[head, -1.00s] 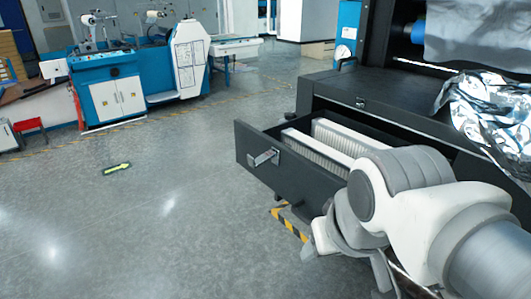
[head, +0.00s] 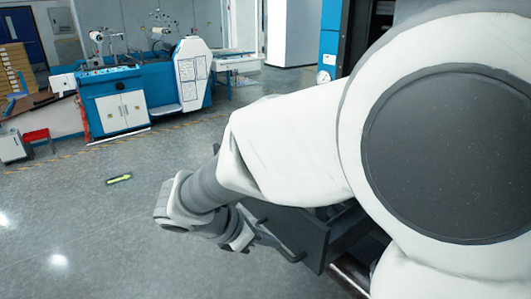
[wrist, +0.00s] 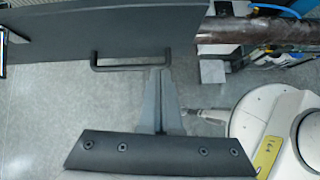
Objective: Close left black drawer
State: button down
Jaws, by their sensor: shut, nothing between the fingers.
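A black drawer stands open in the head view, its dark front panel (head: 300,232) facing left and its bar handle (head: 285,252) on that face. Most of the drawer and its cabinet are hidden behind my arm. In the wrist view the dark front panel (wrist: 110,35) crosses the top, with the black bar handle (wrist: 125,66) below its middle. My gripper (wrist: 161,72) is shut and empty, its fingertips at the right end of the handle. I cannot tell whether they touch it.
Grey floor lies open to the left, with a green arrow mark (head: 119,179) on it. A blue and white machine (head: 120,100) stands at the back left. In the wrist view a dark roller (wrist: 255,30) lies at upper right.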

aim_at(297, 248)
jog(key=shift+n, duration=0.7)
jog(key=x, duration=1)
jog(key=shift+w+a+f, duration=0.1)
jog(key=shift+w+a, duration=0.25)
jog(key=shift+a, duration=0.05)
jog(key=shift+d, duration=0.1)
jog(key=w+d+p, duration=0.1)
jog(key=w+d, duration=0.5)
jog(key=d, duration=0.3)
jog(key=w+d+p, duration=0.1)
jog(key=w+d, duration=0.5)
jog(key=d, duration=0.4)
jog(key=w+d+p, duration=0.2)
jog(key=w+d, duration=0.5)
jog(key=d, duration=0.2)
jog(key=shift+d, duration=0.25)
jog(key=shift+w+d, duration=0.1)
jog(key=shift+w, duration=0.05)
jog(key=shift+d+r+t, duration=0.1)
jog(key=shift+r+t, duration=0.15)
jog(key=shift+t, duration=0.05)
